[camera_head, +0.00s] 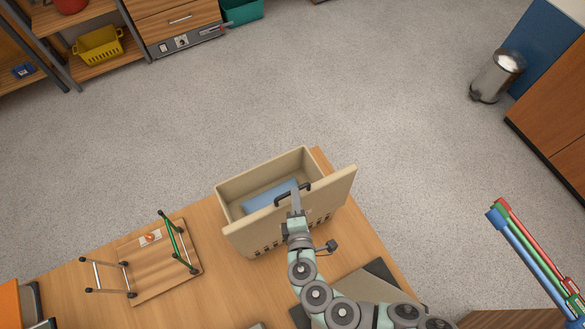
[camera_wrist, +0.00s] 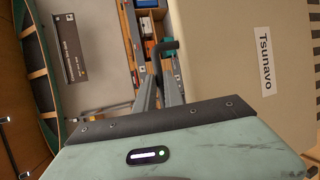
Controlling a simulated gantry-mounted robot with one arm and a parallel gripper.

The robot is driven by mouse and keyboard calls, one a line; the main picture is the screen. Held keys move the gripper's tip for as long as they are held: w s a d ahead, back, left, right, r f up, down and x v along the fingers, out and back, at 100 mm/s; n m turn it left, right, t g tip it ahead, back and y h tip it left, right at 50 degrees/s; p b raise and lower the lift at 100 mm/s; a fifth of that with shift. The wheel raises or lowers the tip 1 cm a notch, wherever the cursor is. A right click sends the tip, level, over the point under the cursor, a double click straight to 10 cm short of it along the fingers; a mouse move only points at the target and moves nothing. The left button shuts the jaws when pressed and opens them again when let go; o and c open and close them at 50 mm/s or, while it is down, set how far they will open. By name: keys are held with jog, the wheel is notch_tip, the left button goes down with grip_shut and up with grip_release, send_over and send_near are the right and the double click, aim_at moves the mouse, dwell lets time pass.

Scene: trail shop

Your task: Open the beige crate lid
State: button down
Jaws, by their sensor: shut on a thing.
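The beige crate (camera_head: 236,186) stands on the wooden table with its top open. A light blue thing (camera_head: 268,197) lies inside. Its beige lid (camera_head: 338,186) is swung up and stands steeply along the crate's near side. The lid has a dark handle (camera_head: 292,188). My gripper (camera_head: 296,198) is shut on the handle. In the wrist view the fingers of my gripper (camera_wrist: 158,80) close at the dark handle (camera_wrist: 168,46), and the lid (camera_wrist: 225,60) with a "Tsunavo" label fills the right side. The lid's hinge is hidden.
A flat grey-beige thing (camera_head: 365,285) lies at the near right. Red, green and blue tubes (camera_head: 530,250) are at far right. The floor behind is clear.

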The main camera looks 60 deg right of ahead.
jog(key=shift+s+f, duration=0.3)
jog(key=shift+f, duration=0.05)
jog(key=c, duration=1.7)
grip_release()
jog(key=shift+s+a, duration=0.1)
jog(key=shift+o, duration=1.2)
jog(key=shift+r, duration=0.2)
jog(key=v, duration=1)
jog(key=shift+a, duration=0.3)
jog(key=shift+s, duration=0.1)
jog(key=shift+c, duration=0.3)
